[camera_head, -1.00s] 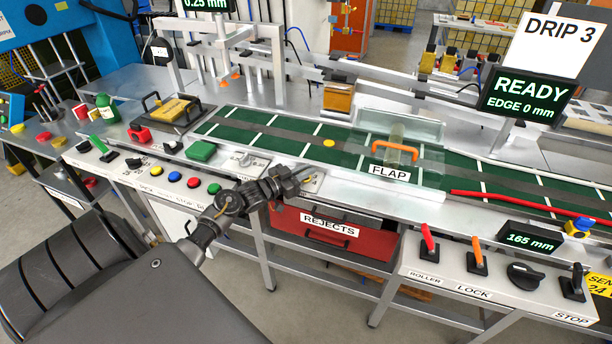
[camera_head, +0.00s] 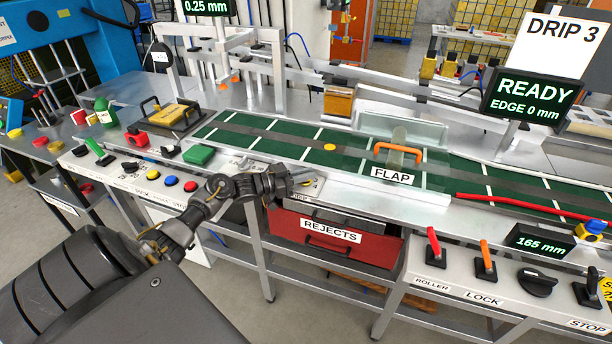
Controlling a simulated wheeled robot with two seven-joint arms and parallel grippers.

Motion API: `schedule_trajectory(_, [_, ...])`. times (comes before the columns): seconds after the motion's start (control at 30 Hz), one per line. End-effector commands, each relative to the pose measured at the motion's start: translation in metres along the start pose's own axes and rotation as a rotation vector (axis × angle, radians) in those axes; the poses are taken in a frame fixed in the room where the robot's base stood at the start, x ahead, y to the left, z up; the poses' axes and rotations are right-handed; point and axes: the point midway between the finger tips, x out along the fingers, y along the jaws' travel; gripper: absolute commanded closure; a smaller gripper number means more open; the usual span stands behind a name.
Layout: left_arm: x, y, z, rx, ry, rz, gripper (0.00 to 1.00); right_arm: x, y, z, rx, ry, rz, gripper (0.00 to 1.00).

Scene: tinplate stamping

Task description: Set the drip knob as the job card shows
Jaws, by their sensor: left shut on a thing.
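The job card (camera_head: 563,42) at the top right reads "DRIP 3". My left gripper (camera_head: 303,181) is at the front edge of the bench, above the red rejects drawer. It is shut on the drip knob, which its fingers mostly hide. A pale dial plate (camera_head: 314,188) shows just beside the fingertips; its marks are too small to read, so I cannot tell the knob's setting. My right gripper is not in view.
The rejects drawer (camera_head: 328,234) is below the gripper. A clear flap with an orange handle (camera_head: 398,152) stands over the green conveyor (camera_head: 470,182). Coloured buttons (camera_head: 171,182) lie left of the gripper. A sign (camera_head: 527,97) reads "READY, EDGE 0 mm".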

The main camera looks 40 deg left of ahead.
Motion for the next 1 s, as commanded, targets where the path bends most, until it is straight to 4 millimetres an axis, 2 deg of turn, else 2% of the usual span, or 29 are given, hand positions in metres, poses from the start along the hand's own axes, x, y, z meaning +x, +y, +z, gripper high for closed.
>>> schedule_trajectory(0.07, [0.0,-0.001,-0.002,0.002,0.003,-0.002,1.0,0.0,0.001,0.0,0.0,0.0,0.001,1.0])
schedule_trajectory(0.1, [0.001,-0.001,-0.002,0.002,0.003,-0.003,0.83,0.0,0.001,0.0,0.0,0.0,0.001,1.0])
schedule_trajectory(0.23, [0.0,-0.001,-0.001,0.002,0.002,-0.003,0.66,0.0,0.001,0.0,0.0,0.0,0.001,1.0])
schedule_trajectory(0.5, [-0.001,-0.001,-0.001,0.001,0.001,-0.003,0.66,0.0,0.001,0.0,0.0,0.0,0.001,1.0])
schedule_trajectory(0.63, [-0.011,-0.001,0.001,0.001,0.0,-0.004,0.66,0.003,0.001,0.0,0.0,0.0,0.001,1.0])
schedule_trajectory(1.0, [-0.08,-0.001,0.003,0.001,-0.002,-0.003,0.66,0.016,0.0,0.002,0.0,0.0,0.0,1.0])
